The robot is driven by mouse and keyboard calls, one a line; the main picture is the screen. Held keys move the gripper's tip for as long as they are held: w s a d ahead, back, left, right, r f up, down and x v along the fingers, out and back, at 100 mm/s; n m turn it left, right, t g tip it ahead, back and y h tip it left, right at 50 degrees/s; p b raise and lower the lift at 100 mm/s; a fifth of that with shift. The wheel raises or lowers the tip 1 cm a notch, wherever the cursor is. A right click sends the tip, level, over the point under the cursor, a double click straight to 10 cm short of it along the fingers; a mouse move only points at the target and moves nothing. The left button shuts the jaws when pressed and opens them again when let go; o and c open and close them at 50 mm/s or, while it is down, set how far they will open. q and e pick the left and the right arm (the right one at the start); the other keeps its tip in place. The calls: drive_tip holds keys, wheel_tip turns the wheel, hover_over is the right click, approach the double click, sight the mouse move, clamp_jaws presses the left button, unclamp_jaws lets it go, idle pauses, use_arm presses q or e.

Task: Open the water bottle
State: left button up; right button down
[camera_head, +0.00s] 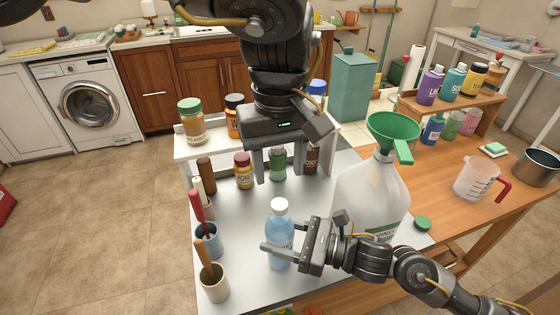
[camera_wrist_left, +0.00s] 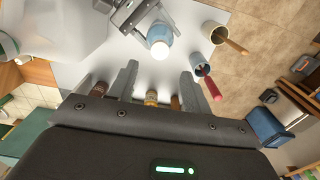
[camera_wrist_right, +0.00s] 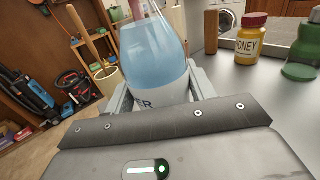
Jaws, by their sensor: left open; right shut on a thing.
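A blue water bottle (camera_head: 280,238) with a white cap (camera_head: 279,205) stands upright near the front of the grey table. My right gripper (camera_head: 278,252) is shut around the bottle's body from the right; in the right wrist view the bottle (camera_wrist_right: 153,55) sits between its fingers. My left gripper (camera_head: 271,172) is open and empty, pointing down above the table, behind and higher than the bottle. In the left wrist view the fingers (camera_wrist_left: 160,85) are spread, with the white cap (camera_wrist_left: 159,50) beyond them.
A large clear jug (camera_head: 368,200) with a green funnel (camera_head: 395,130) stands right of the bottle. Cups with utensils (camera_head: 214,282) stand at the left edge. A honey jar (camera_head: 244,172) and other jars stand behind, near a white shelf (camera_head: 183,150).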

sight(279, 204)
use_arm(q)
drive_tip(key=shift+f, duration=3.95)
drive_tip(key=c, duration=1)
drive_tip(key=shift+c, duration=0.2)
